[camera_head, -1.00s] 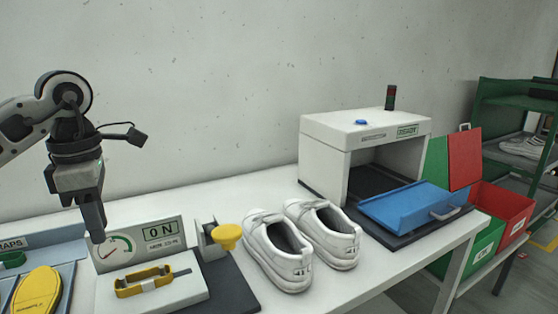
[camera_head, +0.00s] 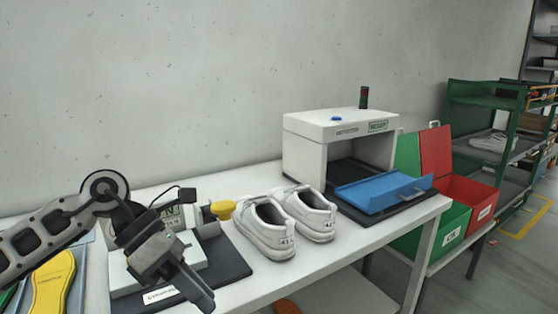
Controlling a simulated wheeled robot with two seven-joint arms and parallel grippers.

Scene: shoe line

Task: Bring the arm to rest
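My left gripper (camera_head: 200,292) hangs at the lower left in the head view, over the front part of a dark mat (camera_head: 232,262), with its fingers pointing down and right. The fingers show as one narrow bar from this side, so I cannot tell whether they are open or shut. I see no object held at the tips. My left arm comes in from the left edge and covers part of the gauge device (camera_head: 188,247). My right gripper is not in view.
A pair of white shoes (camera_head: 265,232) stands on the white table (camera_head: 345,254), right of a yellow knob (camera_head: 222,209). Behind is a white detector box (camera_head: 305,150) with a blue tray (camera_head: 375,192). Green (camera_head: 442,236) and red (camera_head: 470,200) bins stand at right. A yellow insole shape (camera_head: 52,285) lies at left.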

